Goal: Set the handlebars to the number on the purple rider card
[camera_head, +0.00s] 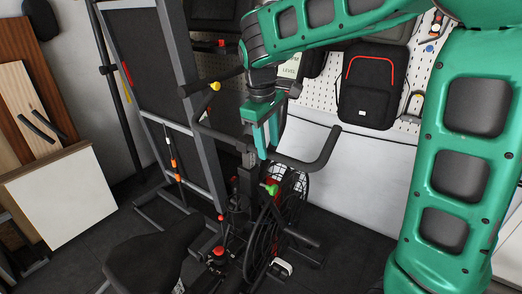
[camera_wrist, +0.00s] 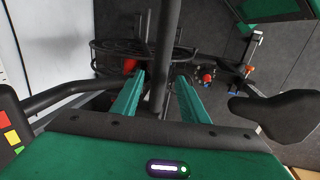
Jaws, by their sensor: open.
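The black handlebars (camera_head: 318,158) stand on an exercise bike in the middle of the head view. A dark bar of the bike (camera_wrist: 164,55) runs between my fingers in the wrist view. My gripper (camera_head: 266,150) is open, its teal fingers pointing down close to the middle of the handlebars; the wrist view shows the fingers (camera_wrist: 160,78) apart, one on each side of the bar. I cannot tell whether they touch it. A green knob (camera_head: 270,188) shows below the handlebars. I cannot make out a purple rider card or any number scale.
The bike's black seat (camera_head: 150,245) is at the lower left and its wheel (camera_head: 290,205) is below the handlebars. A dark upright frame (camera_head: 150,75) stands close on the left. A pale panel (camera_head: 65,200) leans further left. A black backpack (camera_head: 374,92) hangs behind.

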